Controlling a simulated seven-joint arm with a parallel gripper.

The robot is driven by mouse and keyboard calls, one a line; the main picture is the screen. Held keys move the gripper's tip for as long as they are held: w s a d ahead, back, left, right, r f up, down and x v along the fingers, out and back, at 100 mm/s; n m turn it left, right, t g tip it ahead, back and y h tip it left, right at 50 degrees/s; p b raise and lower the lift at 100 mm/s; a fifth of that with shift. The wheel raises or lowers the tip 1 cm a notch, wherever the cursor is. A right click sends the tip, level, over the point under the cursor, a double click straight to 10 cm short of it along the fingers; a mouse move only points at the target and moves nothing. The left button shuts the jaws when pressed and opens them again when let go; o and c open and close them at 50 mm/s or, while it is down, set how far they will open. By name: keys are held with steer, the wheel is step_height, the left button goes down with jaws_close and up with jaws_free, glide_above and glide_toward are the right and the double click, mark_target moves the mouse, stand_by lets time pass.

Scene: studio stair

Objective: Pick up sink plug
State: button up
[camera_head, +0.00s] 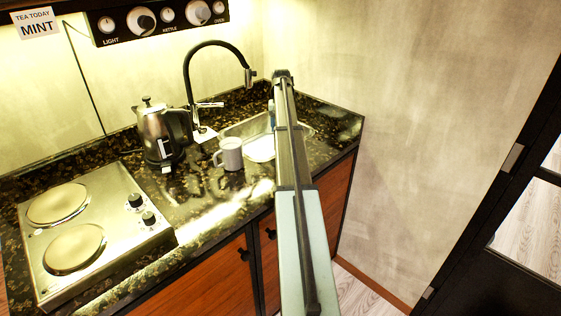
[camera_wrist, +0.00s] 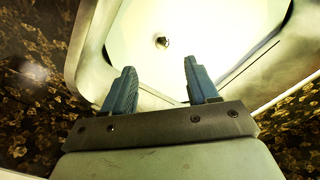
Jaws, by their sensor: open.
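In the wrist view a small round metallic piece, which looks like the sink plug (camera_wrist: 162,42), sits on the pale floor of the sink (camera_wrist: 128,25). My gripper (camera_wrist: 157,80) is open, with its two blue fingers spread and nothing between them. The fingers point toward the sink, and the plug lies beyond the fingertips, between them in the picture. In the head view the sink (camera_head: 258,148) is partly hidden behind my arm. The plug cannot be made out there, and my fingers are mostly hidden.
A metal kettle (camera_head: 158,135) and a two-plate hob (camera_head: 90,235) are further left. The wall (camera_head: 400,110) bounds the counter on the right.

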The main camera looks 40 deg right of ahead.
step_height(320, 180, down, 8)
steer(key=shift+r, duration=0.1)
steer(key=shift+w+d+f, duration=0.1)
steer(key=shift+w+f, duration=0.05)
steer(key=shift+f, duration=1.3)
steer(key=shift+w+d+f, duration=0.1)
steer(key=shift+w+f, duration=0.05)
steer(key=shift+f, duration=1.25)
jaws_close()
